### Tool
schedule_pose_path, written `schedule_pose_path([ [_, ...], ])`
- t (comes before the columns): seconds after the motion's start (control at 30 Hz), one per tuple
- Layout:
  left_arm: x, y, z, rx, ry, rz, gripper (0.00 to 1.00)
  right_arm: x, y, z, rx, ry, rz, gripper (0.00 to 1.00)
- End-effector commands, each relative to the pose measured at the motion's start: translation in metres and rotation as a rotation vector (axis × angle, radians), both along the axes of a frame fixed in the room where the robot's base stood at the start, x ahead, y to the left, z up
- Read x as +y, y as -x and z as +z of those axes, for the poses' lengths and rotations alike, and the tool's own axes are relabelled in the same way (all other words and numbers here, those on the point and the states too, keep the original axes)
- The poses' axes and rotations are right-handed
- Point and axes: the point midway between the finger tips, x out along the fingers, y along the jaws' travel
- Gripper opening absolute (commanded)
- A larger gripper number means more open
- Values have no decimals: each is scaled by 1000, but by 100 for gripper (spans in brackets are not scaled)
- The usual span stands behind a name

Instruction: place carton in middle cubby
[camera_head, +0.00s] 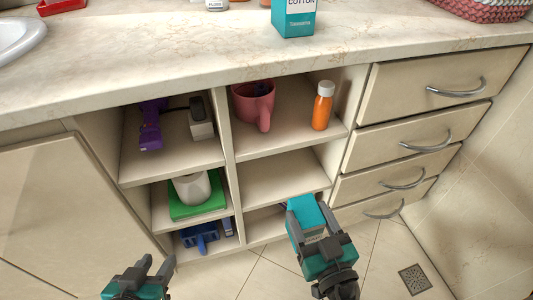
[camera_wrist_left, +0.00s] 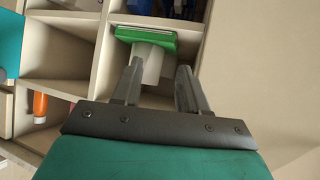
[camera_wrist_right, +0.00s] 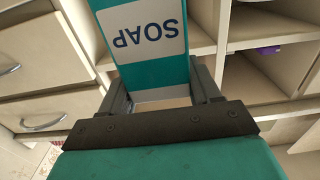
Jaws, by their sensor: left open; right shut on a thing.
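A teal carton (camera_head: 303,213) is held by my right gripper (camera_head: 318,240) in front of the lower right cubbies. In the right wrist view the carton (camera_wrist_right: 150,38) shows a white label reading SOAP, and the right gripper (camera_wrist_right: 165,95) is shut on it. The middle cubby of the right column (camera_head: 280,180) looks empty; the carton is in front of and below its opening. My left gripper (camera_head: 150,270) is open and empty at the bottom left. In the left wrist view its fingers (camera_wrist_left: 155,90) are apart, with the cubbies beyond.
The upper right cubby holds a pink mug (camera_head: 255,103) and an orange bottle (camera_head: 322,107). Left cubbies hold a purple item (camera_head: 150,125), a green box (camera_head: 197,203) and a blue item (camera_head: 200,237). Drawers (camera_head: 415,140) stand right. A COTTON carton (camera_head: 294,17) is on the counter.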

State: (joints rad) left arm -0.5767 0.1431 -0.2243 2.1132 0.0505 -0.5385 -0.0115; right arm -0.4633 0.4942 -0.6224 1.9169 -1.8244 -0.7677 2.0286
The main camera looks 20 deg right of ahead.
Motion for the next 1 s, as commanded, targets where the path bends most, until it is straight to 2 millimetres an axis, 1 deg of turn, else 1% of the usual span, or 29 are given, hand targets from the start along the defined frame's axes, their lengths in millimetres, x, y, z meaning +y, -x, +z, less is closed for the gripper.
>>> schedule_pose_path([
  [0.07,-1,1,-2,2,1,-3,43,1,-4,-3,-3,0,3,6],
  [0.17,-2,1,2,1,2,-3,43,1,-22,-1,-6,-1,1,6],
  [0.33,-1,2,9,-6,3,-1,43,3,-69,1,-6,-2,1,6],
  [0.5,1,2,10,-9,-1,3,43,5,-115,0,-4,-3,2,6],
  [0.63,4,2,9,-6,-7,5,43,6,-145,0,-4,0,2,6],
  [0.73,5,3,7,-3,-11,7,43,6,-161,-1,-2,-2,3,6],
  [0.87,6,4,4,3,-13,6,43,6,-170,-2,-1,0,4,6],
  [0.97,6,4,4,4,-13,6,43,7,-181,-1,-2,-2,4,6],
  [1.0,6,5,-1,4,-12,7,43,7,-179,-14,3,1,4,6],
])
